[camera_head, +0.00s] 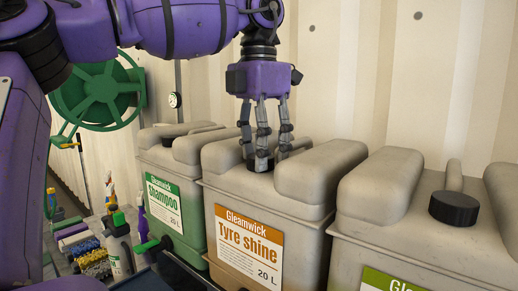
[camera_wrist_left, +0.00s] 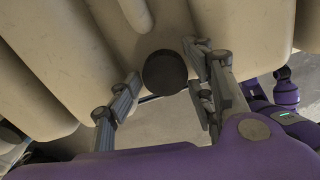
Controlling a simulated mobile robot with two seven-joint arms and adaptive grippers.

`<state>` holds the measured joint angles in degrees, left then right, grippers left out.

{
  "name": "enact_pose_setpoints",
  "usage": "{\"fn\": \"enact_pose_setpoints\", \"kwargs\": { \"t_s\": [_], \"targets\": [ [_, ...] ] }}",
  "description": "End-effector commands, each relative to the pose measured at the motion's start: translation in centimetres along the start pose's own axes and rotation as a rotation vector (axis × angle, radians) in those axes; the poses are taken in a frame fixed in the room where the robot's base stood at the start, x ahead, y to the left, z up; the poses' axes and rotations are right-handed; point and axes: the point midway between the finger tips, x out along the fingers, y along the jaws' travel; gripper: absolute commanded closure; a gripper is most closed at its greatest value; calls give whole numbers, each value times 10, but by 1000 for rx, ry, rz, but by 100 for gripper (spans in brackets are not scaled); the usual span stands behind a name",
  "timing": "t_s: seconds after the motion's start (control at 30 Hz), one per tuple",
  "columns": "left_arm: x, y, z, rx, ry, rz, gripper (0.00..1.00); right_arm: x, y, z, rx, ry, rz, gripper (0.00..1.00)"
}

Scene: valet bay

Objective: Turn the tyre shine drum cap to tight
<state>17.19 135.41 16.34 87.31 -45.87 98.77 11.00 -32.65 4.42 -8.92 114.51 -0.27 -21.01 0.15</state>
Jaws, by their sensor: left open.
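The Tyre shine drum (camera_head: 262,243) is a beige drum with an orange label, in the middle of the head view. Its dark round cap (camera_head: 261,164) sits on top, partly hidden by my fingers. In the left wrist view the cap (camera_wrist_left: 165,72) shows as a black disc. My left gripper (camera_head: 266,152) points down over the cap from above. Its fingers are open and stand on either side of the cap, with gaps visible in the wrist view. I cannot tell the cap's turn. My right gripper is in neither view.
The Shampoo drum (camera_head: 164,207) stands close on the left. Another drum (camera_head: 440,243) with a black cap (camera_head: 453,208) stands close on the right. A green hose reel (camera_head: 97,95) hangs at the left. Bottles and brushes (camera_head: 92,262) are low at the left. The wall is behind.

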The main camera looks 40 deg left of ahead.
Motion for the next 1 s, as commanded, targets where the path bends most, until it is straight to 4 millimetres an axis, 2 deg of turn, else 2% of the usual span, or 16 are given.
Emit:
{"fn": "enact_pose_setpoints", "kwargs": {
  "t_s": [0.2,0.33,0.7,0.83,1.0],
  "targets": [
    [0,0,0,-1,1,0,49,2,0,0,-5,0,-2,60],
    [-8,0,0,-2,0,1,49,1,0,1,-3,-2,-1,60],
    [-62,0,0,-3,0,2,49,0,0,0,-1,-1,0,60],
    [-74,0,0,-2,0,2,49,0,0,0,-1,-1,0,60],
    [-80,0,0,-1,1,0,49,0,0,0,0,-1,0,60]
  ]
}}
